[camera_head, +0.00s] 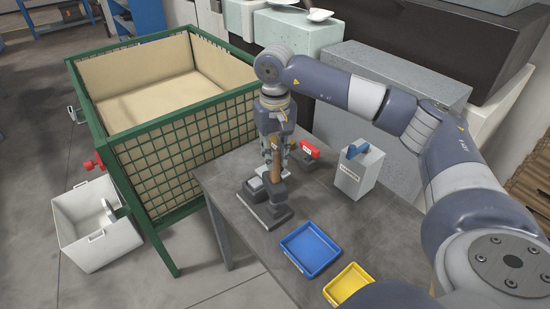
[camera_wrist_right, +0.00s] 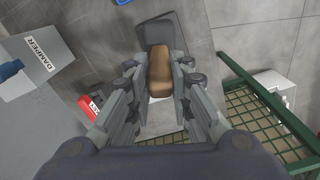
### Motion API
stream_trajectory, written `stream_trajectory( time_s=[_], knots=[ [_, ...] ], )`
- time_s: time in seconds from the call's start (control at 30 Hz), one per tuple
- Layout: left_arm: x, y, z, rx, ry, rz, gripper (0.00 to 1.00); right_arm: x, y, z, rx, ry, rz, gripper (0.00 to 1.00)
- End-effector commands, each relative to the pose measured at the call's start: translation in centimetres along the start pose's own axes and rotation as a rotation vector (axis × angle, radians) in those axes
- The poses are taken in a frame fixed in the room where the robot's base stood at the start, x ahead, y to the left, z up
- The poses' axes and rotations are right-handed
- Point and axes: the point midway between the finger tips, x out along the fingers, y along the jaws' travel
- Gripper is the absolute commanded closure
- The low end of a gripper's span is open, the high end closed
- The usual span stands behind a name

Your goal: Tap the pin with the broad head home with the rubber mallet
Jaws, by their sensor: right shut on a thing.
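My right gripper (camera_head: 275,168) points down over the grey table (camera_head: 235,178). It is shut on the brown wooden handle (camera_head: 275,152) of the mallet. The handle also shows between the fingers in the right wrist view (camera_wrist_right: 159,72). A dark grey block and flat plate (camera_head: 268,217) lie below the gripper near the table's left edge. I cannot clearly tell the mallet's head from this dark block. A light block (camera_head: 255,184) shows beside it. The broad-headed pin cannot be made out. My left gripper is not in view.
A grey box labelled DAMPER (camera_head: 357,174) with a blue part on top stands right of the gripper. A red item (camera_head: 309,149) lies between them. A blue tray (camera_head: 311,248) and yellow tray (camera_head: 346,284) are nearer. A green mesh crate (camera_head: 180,157) stands left of the table.

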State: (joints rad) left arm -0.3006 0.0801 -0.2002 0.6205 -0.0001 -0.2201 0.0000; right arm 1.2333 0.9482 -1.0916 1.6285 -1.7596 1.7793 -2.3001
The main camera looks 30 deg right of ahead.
Motion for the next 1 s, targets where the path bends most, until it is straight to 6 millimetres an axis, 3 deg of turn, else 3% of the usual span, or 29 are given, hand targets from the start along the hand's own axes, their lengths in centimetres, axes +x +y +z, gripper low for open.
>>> stream_trajectory(
  time_s=[0.43,0.77,1.0],
  knots=[
    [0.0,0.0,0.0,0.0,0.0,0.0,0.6,-0.2,0.0,0.0,0.0,0.0,-0.001,1.0],
    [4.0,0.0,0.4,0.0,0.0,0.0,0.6,4.7,0.0,0.1,0.0,-0.001,-0.001,1.0],
    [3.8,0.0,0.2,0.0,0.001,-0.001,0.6,4.7,-0.1,0.1,0.0,-0.001,-0.001,1.0]
  ],
)
